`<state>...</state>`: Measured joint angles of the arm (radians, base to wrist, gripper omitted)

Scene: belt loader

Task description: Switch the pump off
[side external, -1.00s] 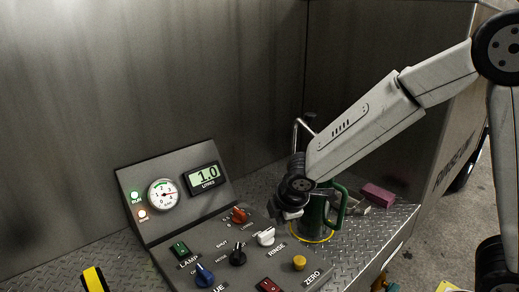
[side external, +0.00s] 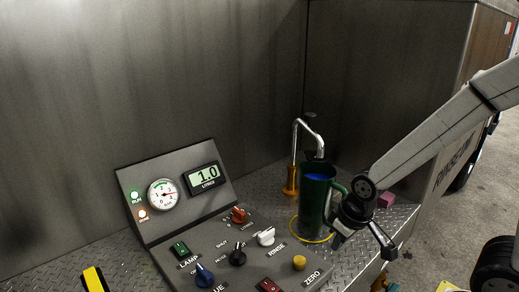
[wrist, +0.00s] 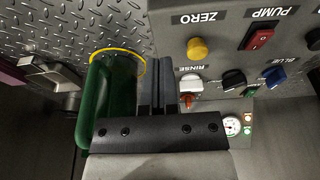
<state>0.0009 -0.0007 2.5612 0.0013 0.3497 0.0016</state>
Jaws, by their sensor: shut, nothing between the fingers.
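The pump switch is a red rocker (wrist: 261,37) beside the PUMP label on the grey control panel (wrist: 222,52). In the side view the red rocker (side external: 268,285) is at the bottom edge and its label is cut off. I cannot tell which side is pressed. The green run lamp (side external: 135,196) and an orange lamp (side external: 143,215) below it glow. The display (side external: 204,178) reads 1.0 litres. My gripper (wrist: 158,62) is shut and empty. In the side view my gripper (side external: 352,214) is right of the green jug, apart from the switch.
The green jug (side external: 314,205) holds blue liquid and stands in a yellow ring beside the panel. A chrome spout (side external: 309,132) rises behind it. The panel carries a yellow button (side external: 299,263), a white rinse knob (side external: 266,236) and other knobs. A pink block (side external: 386,200) lies at the right.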

